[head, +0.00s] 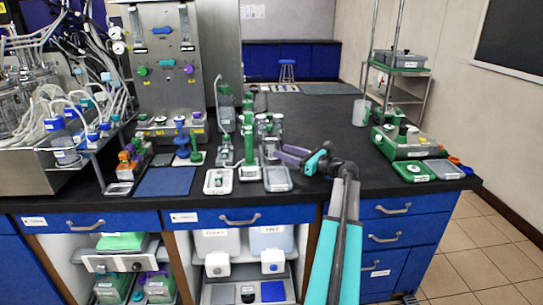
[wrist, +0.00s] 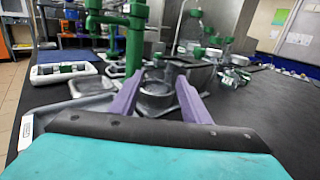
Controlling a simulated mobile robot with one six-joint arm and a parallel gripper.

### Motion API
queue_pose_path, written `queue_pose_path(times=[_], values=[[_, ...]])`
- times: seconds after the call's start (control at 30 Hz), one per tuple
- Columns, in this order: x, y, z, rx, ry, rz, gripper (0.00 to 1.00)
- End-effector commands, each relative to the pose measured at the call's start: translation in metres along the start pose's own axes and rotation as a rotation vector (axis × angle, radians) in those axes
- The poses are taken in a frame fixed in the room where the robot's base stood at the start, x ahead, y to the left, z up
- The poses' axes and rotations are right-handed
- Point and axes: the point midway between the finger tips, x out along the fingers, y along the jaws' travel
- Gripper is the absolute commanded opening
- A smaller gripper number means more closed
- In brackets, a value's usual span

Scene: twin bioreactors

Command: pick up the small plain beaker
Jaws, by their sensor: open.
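My gripper (head: 284,154) reaches low over the bench from the front right, its purple fingers pointing left. In the wrist view my gripper (wrist: 159,82) is open, with a finger on each side of a short, round, clear-grey vessel (wrist: 157,96). This looks like the small plain beaker, but blur leaves that uncertain. It appears upright on or beside a grey tray (wrist: 88,86). I cannot tell whether the fingers touch it. In the head view it is not clearly visible among the crowded equipment. A larger pale beaker (head: 361,113) stands farther right on the bench.
Green stands (head: 249,146) rise close to the fingers on the left. A white tray (head: 218,181) and a grey tray (head: 277,179) lie at the front edge. A green-and-grey device (head: 405,140) stands at right. Dark bench (head: 330,125) is free between.

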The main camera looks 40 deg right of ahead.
Motion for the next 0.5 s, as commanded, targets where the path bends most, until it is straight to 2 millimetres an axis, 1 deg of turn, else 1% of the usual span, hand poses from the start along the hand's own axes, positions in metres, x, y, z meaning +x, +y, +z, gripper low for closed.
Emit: queue_pose_path(times=[0.07, 0.37, 0.5], values=[[0.0035, 0.0, -0.0001, 0.0, 0.0, 0.0, 0.43], [0.0041, 0.0004, -0.0001, 0.0, 0.0, 0.0, 0.43], [0.0085, 0.0006, -0.0007, 0.0, 0.0, 0.001, 0.43]])
